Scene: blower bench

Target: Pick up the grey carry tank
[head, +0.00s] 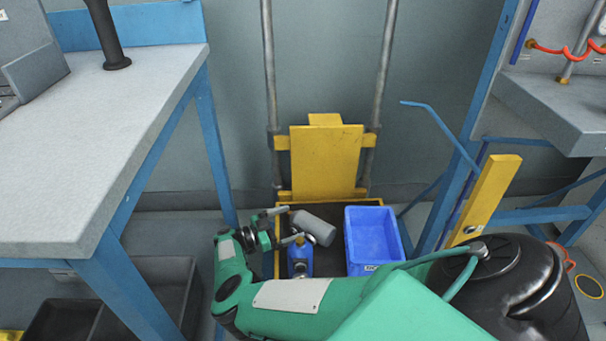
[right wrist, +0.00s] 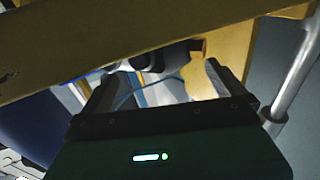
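A grey cylinder (head: 316,228), which looks like the grey carry tank, lies tilted in the yellow trolley's tray in the head view. My right gripper (head: 288,223) is at the tray's left side, its fingers apart and pointing right towards the cylinder's left end. I cannot tell whether the fingertips touch it. The right wrist view also shows the right gripper (right wrist: 162,78) with its fingers spread and nothing clearly held. A dark grey part (right wrist: 155,58) shows beyond them, too dim to name. My left gripper is out of view.
A blue bottle (head: 299,258) stands just below the cylinder, close to my right gripper. A blue bin (head: 372,236) sits at the tray's right. The trolley's yellow back plate (head: 325,160) rises behind. A grey-topped bench (head: 120,130) stands left.

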